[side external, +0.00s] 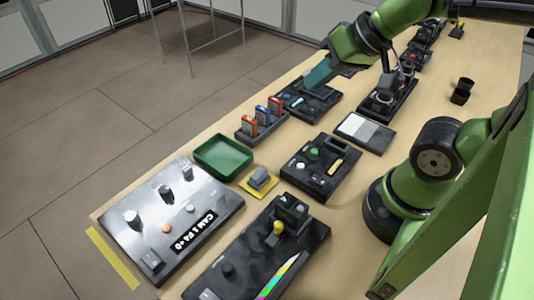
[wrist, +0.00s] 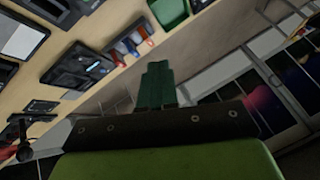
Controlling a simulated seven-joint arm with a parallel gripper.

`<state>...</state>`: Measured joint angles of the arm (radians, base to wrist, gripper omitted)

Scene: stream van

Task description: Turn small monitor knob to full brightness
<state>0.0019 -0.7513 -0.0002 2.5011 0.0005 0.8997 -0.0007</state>
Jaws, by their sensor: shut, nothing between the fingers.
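A black panel (side external: 205,291) at the bottom of the side external view carries a small screen with colour bars (side external: 279,277). A dark round knob (side external: 228,269) sits beside that screen; its setting is too small to read. I cannot tell for sure that this is the small monitor knob. My gripper (side external: 318,76) has teal fingers, shut and empty, over a black panel with a blue part (side external: 297,101) at the table's far left edge. I cannot tell whether they touch it. In the wrist view the shut fingers (wrist: 157,85) point away from the table.
A silver panel (side external: 215,190) with several knobs lies front left. Near it are a green tray (side external: 223,157), a rack of coloured items (side external: 262,124) and a black button panel (side external: 322,168).

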